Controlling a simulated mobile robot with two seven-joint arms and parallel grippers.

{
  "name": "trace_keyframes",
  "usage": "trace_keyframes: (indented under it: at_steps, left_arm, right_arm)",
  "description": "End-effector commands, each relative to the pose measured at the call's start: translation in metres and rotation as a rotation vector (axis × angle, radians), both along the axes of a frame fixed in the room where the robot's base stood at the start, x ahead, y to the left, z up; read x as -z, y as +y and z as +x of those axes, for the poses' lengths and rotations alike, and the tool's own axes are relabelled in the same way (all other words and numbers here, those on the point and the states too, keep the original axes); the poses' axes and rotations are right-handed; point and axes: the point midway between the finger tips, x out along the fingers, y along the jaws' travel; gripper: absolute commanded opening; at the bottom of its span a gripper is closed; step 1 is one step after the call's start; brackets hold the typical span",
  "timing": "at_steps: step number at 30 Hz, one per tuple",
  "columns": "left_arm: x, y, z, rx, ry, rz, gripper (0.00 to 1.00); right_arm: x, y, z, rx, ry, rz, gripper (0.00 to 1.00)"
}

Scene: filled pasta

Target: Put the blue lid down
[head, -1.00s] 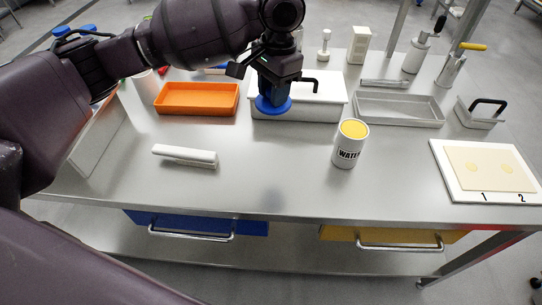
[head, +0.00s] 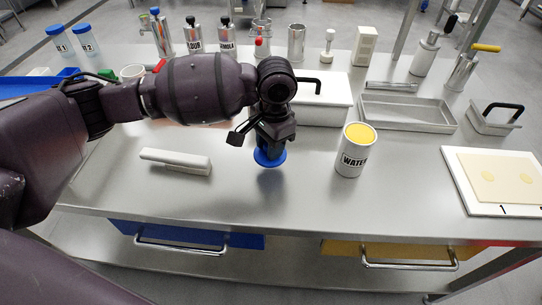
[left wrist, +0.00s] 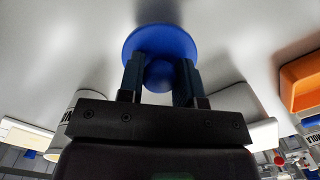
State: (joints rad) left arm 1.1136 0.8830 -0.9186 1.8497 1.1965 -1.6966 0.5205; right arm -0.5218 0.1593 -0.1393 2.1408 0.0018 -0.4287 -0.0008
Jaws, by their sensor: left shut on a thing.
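The blue lid (head: 269,158) is a round disc with a knob, which shows well in the left wrist view (left wrist: 160,36). My left gripper (head: 271,143) is shut on the lid's knob, with one finger on each side of it in the left wrist view (left wrist: 159,82). The disc is roughly level, over the bare middle of the steel table (head: 235,195). A faint dark reflection lies below it; whether it touches the table I cannot tell. My right gripper is not in view.
A white can marked WATER (head: 353,160) with a yellow top stands right of the lid. A white bar-shaped object (head: 176,161) lies to the left. A white box (head: 325,108) stands behind. The table in front of the lid is clear.

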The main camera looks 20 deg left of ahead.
Motion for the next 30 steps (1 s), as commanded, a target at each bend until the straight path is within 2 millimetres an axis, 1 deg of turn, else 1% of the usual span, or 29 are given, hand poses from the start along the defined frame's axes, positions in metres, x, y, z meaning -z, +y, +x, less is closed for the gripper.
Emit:
trace_keyframes:
  at_steps: [1, 3, 6, 8, 12, 20, 21, 25, 30]
  left_arm:
    - [0.016, 0.000, -0.001, 0.000, 0.012, 0.000, 0.04]
    - [0.029, 0.000, -0.001, 0.000, 0.013, 0.000, 0.04]
    - [0.042, 0.000, -0.001, 0.001, 0.011, 0.001, 0.04]
    - [0.044, 0.000, -0.001, 0.001, 0.009, 0.000, 0.04]
    - [0.042, 0.000, 0.000, 0.000, 0.003, -0.001, 0.04]
    - [0.044, 0.000, -0.001, -0.001, 0.003, -0.001, 0.04]
    - [0.044, 0.000, 0.000, 0.000, 0.003, -0.001, 0.38]
    - [0.045, 0.000, 0.000, 0.000, 0.004, 0.000, 0.58]
    - [0.045, 0.000, 0.000, 0.000, 0.004, 0.000, 0.58]
  right_arm:
    - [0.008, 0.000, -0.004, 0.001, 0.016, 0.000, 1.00]
    - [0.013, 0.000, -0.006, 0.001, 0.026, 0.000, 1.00]
    - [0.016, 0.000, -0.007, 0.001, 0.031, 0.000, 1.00]
    - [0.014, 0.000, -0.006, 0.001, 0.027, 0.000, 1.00]
    - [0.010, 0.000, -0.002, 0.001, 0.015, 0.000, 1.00]
    - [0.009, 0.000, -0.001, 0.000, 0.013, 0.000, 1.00]
    - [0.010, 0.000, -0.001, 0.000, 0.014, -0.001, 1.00]
    - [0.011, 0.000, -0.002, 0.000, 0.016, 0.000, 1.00]
    - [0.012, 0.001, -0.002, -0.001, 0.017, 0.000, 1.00]
